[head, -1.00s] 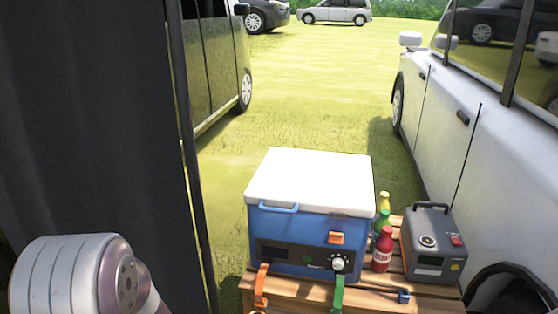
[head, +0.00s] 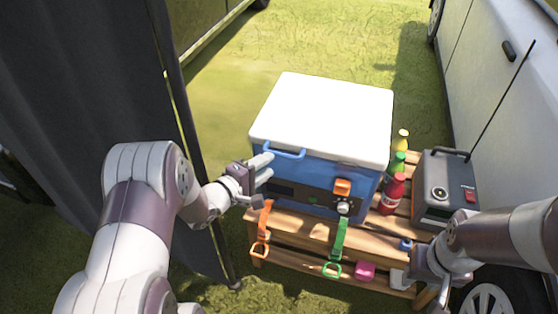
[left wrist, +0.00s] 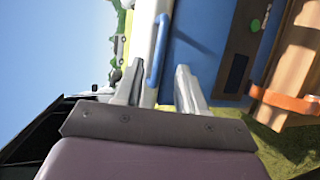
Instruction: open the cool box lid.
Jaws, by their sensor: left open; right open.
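The cool box (head: 296,172) has a blue body and stands on a wooden crate. Its white lid (head: 322,115) is shut. A blue handle (head: 287,154) sits at the lid's front left edge, and an orange latch (head: 342,187) is on the front. My left gripper (head: 267,167) is open at the front left corner, close to the handle. In the left wrist view the handle (left wrist: 157,50) lies between the two open fingers (left wrist: 160,72); I cannot tell if they touch it. My right gripper (head: 406,263) is open and empty at the crate's front right.
Red, green and yellow bottles (head: 393,193) and a grey power unit (head: 445,189) stand right of the box. Orange (head: 264,219) and green (head: 339,240) straps hang at the crate (head: 300,232) front. A dark curtain (head: 85,100) is left, a white vehicle (head: 500,100) right.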

